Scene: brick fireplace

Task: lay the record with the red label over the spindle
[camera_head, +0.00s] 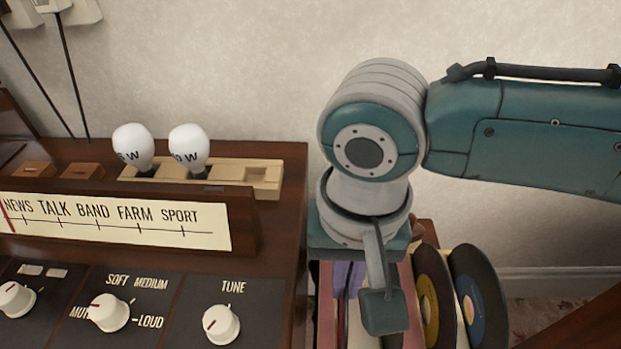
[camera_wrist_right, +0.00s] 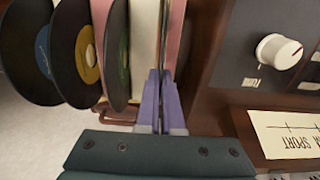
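My right gripper (camera_wrist_right: 160,98) points down into the record rack beside the radio cabinet. Its purple fingers are close together on the thin edge of a record (camera_wrist_right: 164,30), seen edge-on, so its label is hidden. In the head view my right wrist and gripper (camera_head: 384,310) hide much of the rack. No red label shows in either view. The other records show yellow (camera_head: 428,308) and blue (camera_head: 471,306) labels; a green-label record (camera_wrist_right: 117,55) shows in the wrist view. The spindle cannot be made out. My left gripper is out of view.
The wooden radio cabinet (camera_head: 278,225) stands left of the rack, with knobs, a tuning dial (camera_head: 115,221) and two white bulbs (camera_head: 188,148) in a pale wooden holder (camera_head: 264,176). A plain wall (camera_head: 240,60) is close behind. Patterned carpet shows at the lower right.

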